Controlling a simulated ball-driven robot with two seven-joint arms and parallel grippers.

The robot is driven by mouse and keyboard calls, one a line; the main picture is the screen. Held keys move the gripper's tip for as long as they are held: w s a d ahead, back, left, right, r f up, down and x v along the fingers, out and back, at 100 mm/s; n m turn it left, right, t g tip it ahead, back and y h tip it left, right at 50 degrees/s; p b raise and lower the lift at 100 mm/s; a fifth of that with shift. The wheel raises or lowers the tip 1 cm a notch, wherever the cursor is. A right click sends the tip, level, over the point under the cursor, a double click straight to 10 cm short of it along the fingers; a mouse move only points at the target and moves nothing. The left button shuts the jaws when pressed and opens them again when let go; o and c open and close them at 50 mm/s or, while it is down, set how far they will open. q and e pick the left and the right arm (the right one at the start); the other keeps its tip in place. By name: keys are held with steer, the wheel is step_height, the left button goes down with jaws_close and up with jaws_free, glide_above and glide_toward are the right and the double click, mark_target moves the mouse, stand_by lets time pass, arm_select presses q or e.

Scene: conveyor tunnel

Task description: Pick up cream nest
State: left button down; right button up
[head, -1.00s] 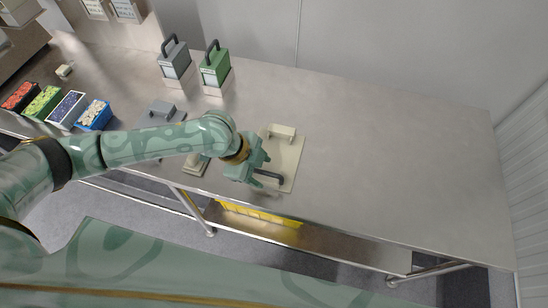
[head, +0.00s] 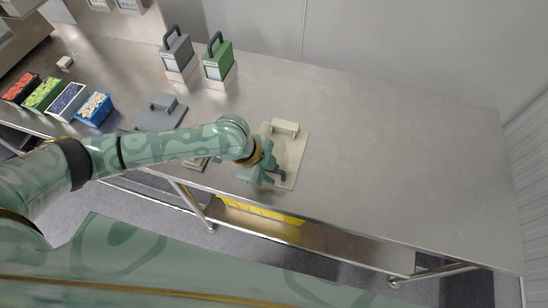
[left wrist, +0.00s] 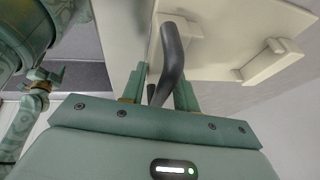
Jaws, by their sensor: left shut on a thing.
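The cream nest (head: 292,152) is a flat cream plate with a raised cream block near its far edge and a dark handle (head: 281,177) near its front edge. It lies near the front edge of the metal table. My left gripper (head: 274,175) is at its front part, shut on the dark handle. In the left wrist view the handle (left wrist: 172,50) runs between the fingers, with the cream plate (left wrist: 215,25) behind it. I cannot tell whether the plate is lifted. Part of my right arm with its gripper (left wrist: 42,82) seems to show at the left of that view, too small to read.
A grey plate with a block (head: 163,112) lies left of my arm. A grey case (head: 177,50) and a green case (head: 217,60) stand behind. Several coloured bins, including a blue one (head: 94,110), are at the left. The table's right side (head: 400,160) is clear.

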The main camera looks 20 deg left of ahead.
arm_select(q)
steer(key=shift+r, duration=0.15)
steer(key=shift+w+r, duration=0.1)
steer(key=shift+r, duration=0.2)
step_height(320, 180, up, 2)
steer(key=shift+r+p, duration=0.25)
steer(key=shift+p, duration=0.45)
steer(key=s+a+r+p, duration=0.5)
steer(key=s+r, duration=0.4)
steer(key=s, duration=0.4)
steer(key=shift+r, duration=0.35)
steer(key=shift+a, duration=0.1)
